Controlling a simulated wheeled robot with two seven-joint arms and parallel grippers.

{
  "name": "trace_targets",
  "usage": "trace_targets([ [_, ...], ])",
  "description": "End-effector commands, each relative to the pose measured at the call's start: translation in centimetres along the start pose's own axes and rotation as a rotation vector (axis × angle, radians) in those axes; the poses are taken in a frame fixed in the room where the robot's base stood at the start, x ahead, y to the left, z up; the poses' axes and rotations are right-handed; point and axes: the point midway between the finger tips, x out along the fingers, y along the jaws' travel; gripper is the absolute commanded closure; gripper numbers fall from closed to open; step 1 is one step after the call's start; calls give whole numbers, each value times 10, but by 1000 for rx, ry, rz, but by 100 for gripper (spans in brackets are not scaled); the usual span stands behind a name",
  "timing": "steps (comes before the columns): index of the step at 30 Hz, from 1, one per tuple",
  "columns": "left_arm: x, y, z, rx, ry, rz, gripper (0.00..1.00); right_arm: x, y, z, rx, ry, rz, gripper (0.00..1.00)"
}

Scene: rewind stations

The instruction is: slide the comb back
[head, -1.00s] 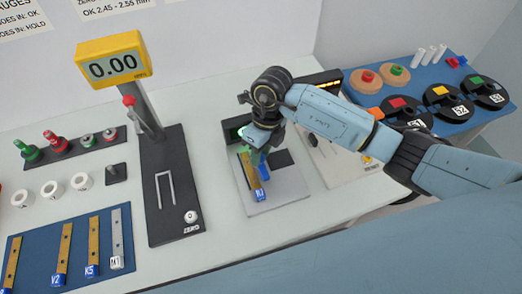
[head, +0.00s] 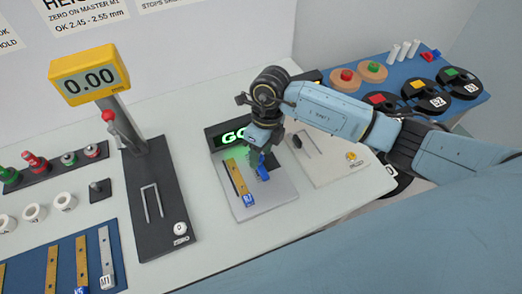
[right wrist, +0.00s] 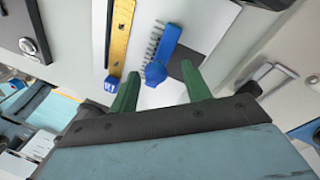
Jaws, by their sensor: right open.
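The comb, with a blue back and handle and a row of thin teeth, lies on the light fixture plate (head: 262,202); its blue part (head: 263,169) shows below my right gripper (head: 262,150). In the right wrist view the comb (right wrist: 168,43) has its teeth towards the yellow strip (right wrist: 121,35), with a gap between. The strip (head: 238,176) has a blue end label. My right gripper (right wrist: 162,88) is open; its green fingers stand either side of the comb's handle end, apart from it. A dark block (right wrist: 188,68) lies beside the comb. My left gripper is not in view.
A display (head: 232,131) with green "GO", partly hidden by my right gripper, stands behind the plate. A gauge stand (head: 155,195) reading 0.00 is to the left. A pale panel (head: 330,160) with a dark lever is to the right.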

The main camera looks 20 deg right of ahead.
Motion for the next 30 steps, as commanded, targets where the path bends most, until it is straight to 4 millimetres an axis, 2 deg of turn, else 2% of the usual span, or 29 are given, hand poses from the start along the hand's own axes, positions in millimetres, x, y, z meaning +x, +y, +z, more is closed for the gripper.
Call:
trace_targets([
  [4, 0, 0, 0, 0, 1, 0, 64, -5, 0, 0, -1, -1, 1, 52],
  [8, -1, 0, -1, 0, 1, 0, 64, -23, 0, 1, -2, -4, -2, 52],
  [15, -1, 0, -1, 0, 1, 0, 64, -78, -1, 1, -1, -4, -3, 52],
  [21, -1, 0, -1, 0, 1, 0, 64, -115, -1, 0, 0, -2, -2, 52],
  [25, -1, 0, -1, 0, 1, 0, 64, -128, 0, 0, 0, -1, -1, 52],
  [30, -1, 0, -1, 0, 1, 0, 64, -134, 0, 0, 1, 0, -1, 52],
])
